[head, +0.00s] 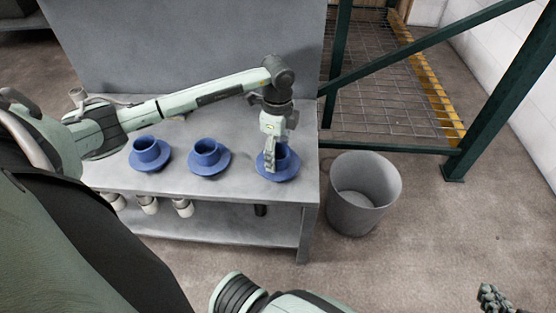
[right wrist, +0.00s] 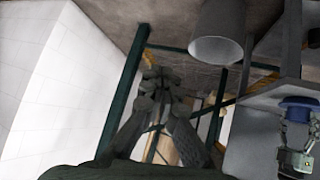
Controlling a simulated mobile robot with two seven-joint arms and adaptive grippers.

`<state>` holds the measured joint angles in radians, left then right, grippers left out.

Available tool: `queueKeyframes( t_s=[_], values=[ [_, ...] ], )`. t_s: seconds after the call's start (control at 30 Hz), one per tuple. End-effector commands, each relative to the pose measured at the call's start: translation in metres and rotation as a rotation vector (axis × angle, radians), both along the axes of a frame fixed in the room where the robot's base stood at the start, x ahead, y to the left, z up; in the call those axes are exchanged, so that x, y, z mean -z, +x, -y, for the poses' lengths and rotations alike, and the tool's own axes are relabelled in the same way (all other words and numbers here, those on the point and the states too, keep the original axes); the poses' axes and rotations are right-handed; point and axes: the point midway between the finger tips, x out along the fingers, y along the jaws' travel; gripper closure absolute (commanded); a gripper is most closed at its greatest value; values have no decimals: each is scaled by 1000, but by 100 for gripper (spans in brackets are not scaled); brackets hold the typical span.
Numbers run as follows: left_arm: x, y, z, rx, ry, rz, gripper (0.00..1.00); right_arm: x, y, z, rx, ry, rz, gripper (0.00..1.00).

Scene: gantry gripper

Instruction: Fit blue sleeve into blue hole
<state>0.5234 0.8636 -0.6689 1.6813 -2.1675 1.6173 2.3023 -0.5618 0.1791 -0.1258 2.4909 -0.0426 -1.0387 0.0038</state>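Three blue flanged pieces stand in a row on the grey table: a left one (head: 150,154), a middle one (head: 209,157) and a right one (head: 287,168). Which is the sleeve and which holds the hole, I cannot tell. My left gripper (head: 270,158) reaches down at the right piece, a finger in front of its raised wall. Whether it grips is hidden. The right wrist view also shows that piece (right wrist: 300,101) beside the left gripper (right wrist: 295,155). My right gripper (right wrist: 161,78) has its fingers drawn together, empty, away from the table; the head view shows it at bottom right (head: 493,298).
A grey bin (head: 364,195) stands on the floor right of the table (head: 225,183). A green metal frame (head: 500,90) rises behind it. Several pale cylinders (head: 148,205) show below the tabletop, with a dark one (head: 260,210) further right. Floor at right is clear.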

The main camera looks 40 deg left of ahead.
Motion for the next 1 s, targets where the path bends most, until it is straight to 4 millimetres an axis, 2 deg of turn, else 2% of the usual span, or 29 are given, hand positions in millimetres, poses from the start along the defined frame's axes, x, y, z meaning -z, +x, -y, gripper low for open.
queueKeyframes(
  t_s=[0.03, 0.33, 0.67, 0.83, 0.97, 1.0],
  values=[
    [0, 0, 0, 0, 0, 0, 47, 0, 0, 0, 0, 0, 0, 100],
    [0, 0, 0, 0, 0, 0, 83, 0, 0, 0, 0, 0, -1, 100],
    [-5, 1, 0, 0, 0, 3, 83, 0, -1, 1, 1, -2, -5, 100],
    [-23, 1, 0, 0, 0, 4, 83, 3, -4, 4, 9, -10, -32, 100],
    [-47, 1, -1, 0, 0, 5, 83, 13, -16, 17, 31, -38, -100, 100],
    [-49, -3, -13, -4, 5, 2, 83, 14, -16, 17, 32, -38, -102, 100]
  ],
)
